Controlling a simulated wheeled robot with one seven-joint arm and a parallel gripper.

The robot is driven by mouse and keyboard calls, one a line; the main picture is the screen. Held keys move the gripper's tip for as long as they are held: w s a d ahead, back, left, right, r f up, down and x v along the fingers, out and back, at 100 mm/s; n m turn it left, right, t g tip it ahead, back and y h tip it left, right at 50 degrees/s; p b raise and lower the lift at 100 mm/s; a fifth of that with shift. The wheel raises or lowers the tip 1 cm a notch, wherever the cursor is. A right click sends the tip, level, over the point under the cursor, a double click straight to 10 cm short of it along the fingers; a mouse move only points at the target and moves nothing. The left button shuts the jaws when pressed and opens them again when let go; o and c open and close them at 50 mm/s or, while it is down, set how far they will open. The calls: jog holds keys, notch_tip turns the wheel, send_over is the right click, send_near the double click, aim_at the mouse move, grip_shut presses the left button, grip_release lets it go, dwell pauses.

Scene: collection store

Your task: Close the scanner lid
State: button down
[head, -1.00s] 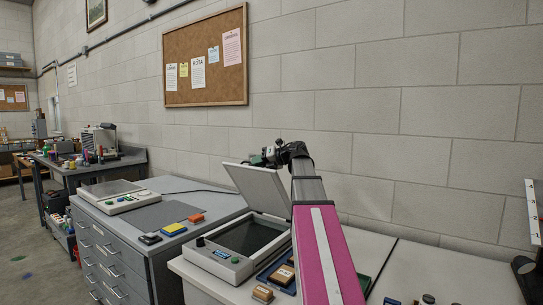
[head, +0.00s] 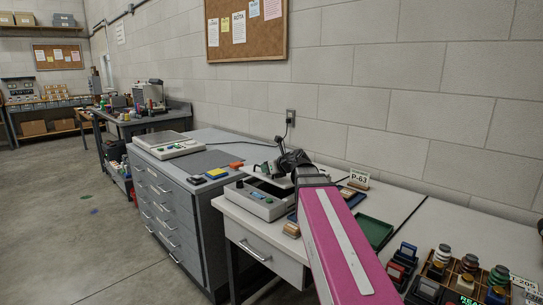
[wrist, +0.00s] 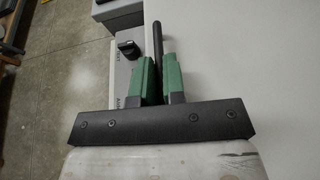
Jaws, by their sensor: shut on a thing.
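The scanner (head: 262,208) stands on the white bench, a light grey box with a control panel at its front. Its pale lid (head: 283,182) is lowered at a shallow angle, with a dark strip of the bed still showing at the left; my arm hides part of it. My gripper (head: 265,168) is at the lid. In the wrist view, the green-padded fingers of my gripper (wrist: 159,82) are shut on a thin black bar (wrist: 158,42), apparently the lid's handle. The white lid surface (wrist: 230,60) lies to the right, and the panel with a black knob (wrist: 128,45) to the left.
A green tray (head: 374,232) and a sign marked P-63 (head: 358,179) are on the bench to the right. A grey drawer cabinet (head: 180,205) stands left of the bench.

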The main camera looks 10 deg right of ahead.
aim_at(283, 185)
jog(key=shift+s+a+f, duration=0.15)
jog(key=shift+f, duration=0.7)
jog(key=shift+s+a+f, duration=0.1)
jog(key=shift+a+f, duration=0.05)
jog(key=shift+f, duration=0.7)
jog(key=shift+s+a+f, duration=0.15)
jog(key=shift+f, duration=0.7)
jog(key=c, duration=1.2)
grip_release()
jog(key=shift+a, duration=0.1)
jog(key=shift+s+d+r, duration=0.15)
jog(key=shift+d, duration=0.05)
jog(key=v, duration=1)
jog(key=shift+s+d, duration=0.1)
jog(key=shift+s, duration=0.15)
